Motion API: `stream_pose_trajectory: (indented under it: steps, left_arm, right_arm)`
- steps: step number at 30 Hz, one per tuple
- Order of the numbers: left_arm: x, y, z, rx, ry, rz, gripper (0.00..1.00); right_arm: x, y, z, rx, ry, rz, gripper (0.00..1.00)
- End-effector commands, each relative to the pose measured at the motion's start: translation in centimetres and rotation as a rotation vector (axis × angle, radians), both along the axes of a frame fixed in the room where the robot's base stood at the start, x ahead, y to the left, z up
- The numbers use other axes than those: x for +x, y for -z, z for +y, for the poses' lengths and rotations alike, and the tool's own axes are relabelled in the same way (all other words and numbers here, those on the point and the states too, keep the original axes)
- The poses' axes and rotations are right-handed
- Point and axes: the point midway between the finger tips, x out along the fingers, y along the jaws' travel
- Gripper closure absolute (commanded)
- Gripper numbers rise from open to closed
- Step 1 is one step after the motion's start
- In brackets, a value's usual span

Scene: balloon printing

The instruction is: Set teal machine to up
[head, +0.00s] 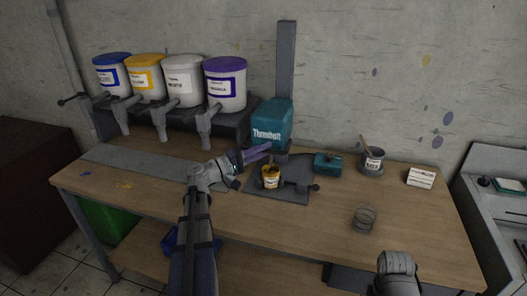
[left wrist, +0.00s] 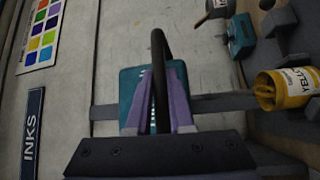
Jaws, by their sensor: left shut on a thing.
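The teal machine (head: 268,122), labelled "Thermholt", stands on a grey base (head: 262,193) at the back of the workbench, against a tall grey column. My left gripper (head: 268,148), with purple fingers, reaches to the front of its teal head. In the left wrist view, the left gripper (left wrist: 158,95) is shut on a dark curved handle (left wrist: 160,50), and the teal head (left wrist: 132,85) lies behind the fingers. The exact grip point on the handle is partly hidden. Part of my right arm shows at the lower right; its gripper is not visible.
A yellow ink can (head: 270,178) stands open on the base, close to my left gripper. A small teal block (head: 327,163), a grey pot (head: 372,163) and a wire coil (head: 364,218) are to the right. Ink buckets (head: 184,80) line the back left. The bench's front right is mostly clear.

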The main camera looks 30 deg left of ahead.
Motion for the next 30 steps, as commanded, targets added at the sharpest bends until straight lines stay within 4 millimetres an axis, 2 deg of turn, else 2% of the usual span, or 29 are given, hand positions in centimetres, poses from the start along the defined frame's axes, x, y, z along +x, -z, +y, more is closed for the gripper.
stream_pose_trajectory:
  steps: [1, 12, 15, 24, 25, 30]
  left_arm:
    - [0.0, -1.8, 0.0, -0.001, -0.001, -0.002, 1.00]
    - [0.0, -7.4, 0.0, -0.003, -0.001, -0.002, 1.00]
    - [0.0, -7.9, 0.0, -0.002, -0.001, -0.001, 1.00]
    - [0.1, -7.8, 0.1, -0.005, -0.003, -0.005, 1.00]
    - [0.1, -7.8, 0.2, -0.005, -0.004, -0.005, 0.79]
    - [0.1, -7.8, 0.1, -0.004, -0.002, -0.004, 0.60]
  right_arm:
    - [0.0, -1.8, 0.0, 0.000, 0.000, 0.000, 0.00]
    - [0.0, -7.3, 0.0, 0.000, 0.000, 0.000, 0.00]
    - [0.0, -7.8, 0.0, 0.000, 0.000, 0.000, 0.00]
    - [0.0, -7.7, 0.0, 0.000, 0.000, 0.000, 0.00]
    - [0.0, -7.7, 0.0, 0.000, 0.000, 0.000, 0.00]
    - [0.0, -7.7, 0.0, 0.000, 0.000, 0.000, 0.00]
